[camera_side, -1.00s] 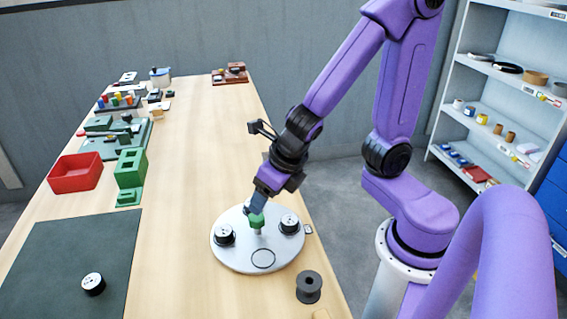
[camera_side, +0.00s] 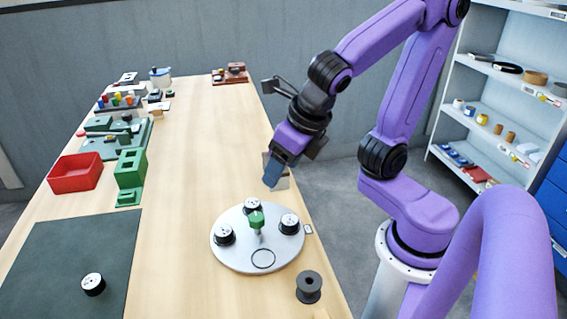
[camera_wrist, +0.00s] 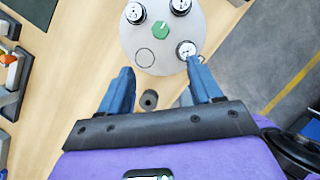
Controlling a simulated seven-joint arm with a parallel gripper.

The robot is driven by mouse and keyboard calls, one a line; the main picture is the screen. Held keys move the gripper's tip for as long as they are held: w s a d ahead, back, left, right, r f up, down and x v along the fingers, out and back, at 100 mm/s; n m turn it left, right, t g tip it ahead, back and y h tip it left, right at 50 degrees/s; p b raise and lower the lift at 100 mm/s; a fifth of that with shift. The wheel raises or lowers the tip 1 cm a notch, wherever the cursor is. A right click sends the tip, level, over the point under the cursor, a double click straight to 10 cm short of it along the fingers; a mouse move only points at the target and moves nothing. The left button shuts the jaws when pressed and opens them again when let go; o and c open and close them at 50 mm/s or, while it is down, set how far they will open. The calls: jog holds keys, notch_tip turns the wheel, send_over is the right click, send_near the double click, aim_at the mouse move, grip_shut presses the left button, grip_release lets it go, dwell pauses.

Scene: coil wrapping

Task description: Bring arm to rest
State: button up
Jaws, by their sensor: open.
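My gripper (camera_side: 273,172) is raised above the table, behind and above a round white plate (camera_side: 232,258), apart from it. In the wrist view my gripper (camera_wrist: 160,90) has its two blue fingers spread wide with nothing between them. The plate carries a green knob (camera_side: 256,219) at its middle. Three black coils with white tops sit around the knob: a left coil (camera_side: 224,235), a back coil (camera_side: 252,206) and a right coil (camera_side: 289,224). An empty ring outline (camera_side: 263,259) marks the plate's front. The plate also shows in the wrist view (camera_wrist: 172,56).
A dark spool (camera_side: 309,287) stands near the table's front right. Another coil (camera_side: 93,284) lies on a dark mat (camera_side: 60,250). A red bin (camera_side: 75,172) and green block (camera_side: 130,170) stand at left. Shelves (camera_side: 500,100) stand beyond the table's right. The table's middle is clear.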

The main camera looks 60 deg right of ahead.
jog(key=s+d+f+m+g, duration=0.1)
jog(key=s+m, duration=0.4)
jog(key=m, duration=0.6)
jog(key=s+d+f+m+g, duration=0.2)
jog(key=s+f+m+g, duration=0.1)
jog(key=m, duration=0.9)
jog(key=shift+s+f, duration=0.8)
jog(key=shift+s, duration=0.2)
